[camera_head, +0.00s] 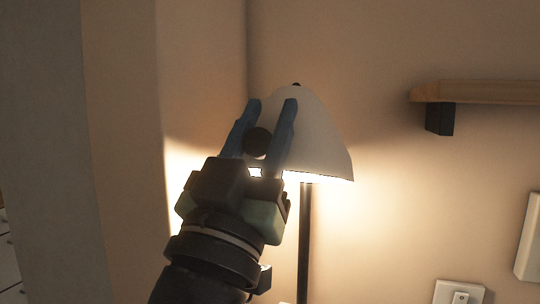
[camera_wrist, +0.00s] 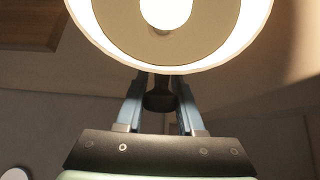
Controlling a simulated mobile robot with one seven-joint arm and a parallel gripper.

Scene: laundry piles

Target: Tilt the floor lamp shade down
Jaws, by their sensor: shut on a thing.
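The floor lamp has a white dome shade (camera_head: 318,135) on a thin dark pole (camera_head: 304,235). The lit shade opens downward, with bright light spilling below its rim. In the wrist view the shade's underside (camera_wrist: 108,42) and glowing bulb (camera_wrist: 165,10) fill the top. My gripper (camera_head: 272,103) is at the shade's left front, with its blue fingers pointing up. It is shut on a dark rounded knob (camera_head: 257,142) between the fingers. The knob also shows between the fingers in the wrist view (camera_wrist: 158,98). Its joint with the shade is hidden.
A wooden shelf (camera_head: 480,92) with a dark bracket (camera_head: 440,118) juts from the wall at right. A wall corner stands close to the left of the lamp. A white wall plate (camera_head: 459,294) is low at right. The wall between lamp and shelf is clear.

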